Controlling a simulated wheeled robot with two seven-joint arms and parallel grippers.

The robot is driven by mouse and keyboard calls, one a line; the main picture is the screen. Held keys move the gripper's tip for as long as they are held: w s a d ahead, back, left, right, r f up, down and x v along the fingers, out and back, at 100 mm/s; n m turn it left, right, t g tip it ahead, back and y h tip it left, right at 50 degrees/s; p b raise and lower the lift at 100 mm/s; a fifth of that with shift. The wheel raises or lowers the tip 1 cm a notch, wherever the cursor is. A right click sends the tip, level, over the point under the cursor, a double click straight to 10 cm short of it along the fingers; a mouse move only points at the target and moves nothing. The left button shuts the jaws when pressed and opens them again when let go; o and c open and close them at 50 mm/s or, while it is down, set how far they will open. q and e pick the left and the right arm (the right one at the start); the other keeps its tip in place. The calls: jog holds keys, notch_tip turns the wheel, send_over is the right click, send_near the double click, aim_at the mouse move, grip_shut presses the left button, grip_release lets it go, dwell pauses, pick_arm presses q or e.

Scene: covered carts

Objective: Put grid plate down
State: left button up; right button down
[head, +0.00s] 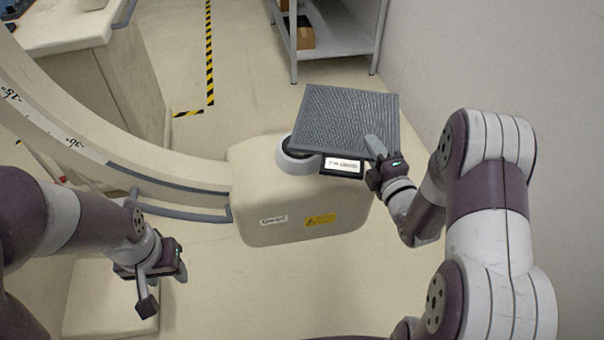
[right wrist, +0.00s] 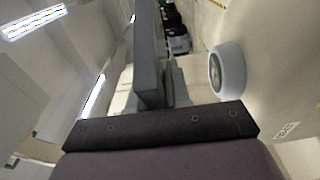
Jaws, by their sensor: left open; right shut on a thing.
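The grid plate (head: 345,120) is a dark grey flat square with a fine ribbed face. In the head view it is held up in front of and partly over the cream machine housing (head: 285,225). My right gripper (head: 376,155) is shut on the plate's lower right edge. In the right wrist view the plate (right wrist: 147,50) shows edge-on between the fingers. I cannot tell whether the plate touches the housing. My left gripper (head: 163,285) is open and empty at the lower left, well apart from the plate.
A round white-rimmed part (head: 297,160) and a small display (head: 343,166) sit on the housing. A curved arm (head: 130,170) with an angle scale runs in from the left. A grey shelf (head: 335,50) with boxes stands behind. The wall is close on the right.

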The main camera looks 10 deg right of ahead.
jog(key=w+a+f, duration=0.1)
jog(key=a+f, duration=0.1)
jog(key=a, duration=0.1)
jog(key=w+a+f, duration=0.2)
jog(key=a, duration=0.1)
jog(key=w+a+f, duration=0.1)
jog(key=a+f, duration=0.1)
jog(key=a, duration=0.1)
jog(key=shift+w+a+f, duration=0.25)
jog(key=shift+w+a, duration=0.1)
jog(key=shift+w, duration=0.05)
notch_tip(320, 180, down, 4)
jog(key=shift+r+b, duration=0.1)
jog(key=shift+b, duration=0.2)
jog(key=shift+f+b, duration=0.3)
jog(key=c, duration=1.1)
grip_release()
jog(key=shift+s, duration=0.1)
jog(key=shift+r, duration=0.1)
